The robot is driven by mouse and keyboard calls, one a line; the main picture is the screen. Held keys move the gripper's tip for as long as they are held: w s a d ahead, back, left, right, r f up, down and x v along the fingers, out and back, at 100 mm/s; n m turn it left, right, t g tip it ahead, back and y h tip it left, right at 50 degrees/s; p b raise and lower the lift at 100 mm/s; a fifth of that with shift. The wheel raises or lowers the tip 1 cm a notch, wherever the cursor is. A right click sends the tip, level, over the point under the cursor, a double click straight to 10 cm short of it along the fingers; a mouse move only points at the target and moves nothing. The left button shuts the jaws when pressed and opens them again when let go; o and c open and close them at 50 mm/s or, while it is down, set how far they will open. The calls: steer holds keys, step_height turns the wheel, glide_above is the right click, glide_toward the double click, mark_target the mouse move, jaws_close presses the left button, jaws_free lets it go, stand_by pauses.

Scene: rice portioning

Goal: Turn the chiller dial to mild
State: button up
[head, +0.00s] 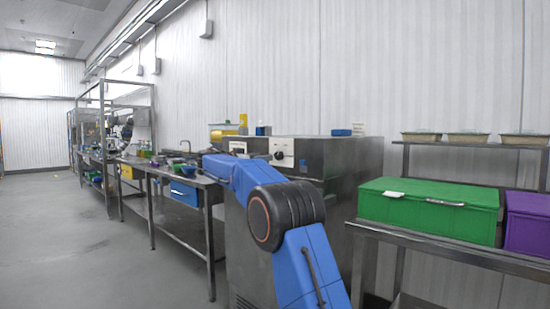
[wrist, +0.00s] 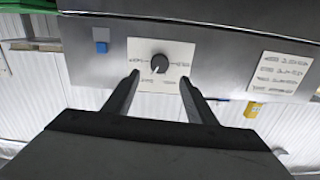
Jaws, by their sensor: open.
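The chiller (head: 345,160) is a steel cabinet against the wall, partly hidden by my blue arm in the head view. Its dial (wrist: 159,63) is a round black knob with a light pointer, on a white panel (wrist: 145,50) with small markings that I cannot read. The dial also shows small in the head view (head: 279,155). In the wrist view my gripper (wrist: 161,78) is open, with one dark finger on each side of the dial, below it in the picture. The fingers appear apart from the knob. The pointer seems to slant down and left in the wrist view.
A white label (wrist: 282,74) and a blue piece (wrist: 101,47) are on the steel front near the panel. A green box (head: 428,208) and a purple box (head: 527,222) stand on a steel table at right. Open floor (head: 60,240) lies at left.

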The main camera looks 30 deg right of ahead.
mark_target(277, 156)
steer(key=x, duration=0.9)
steer(key=c, duration=1)
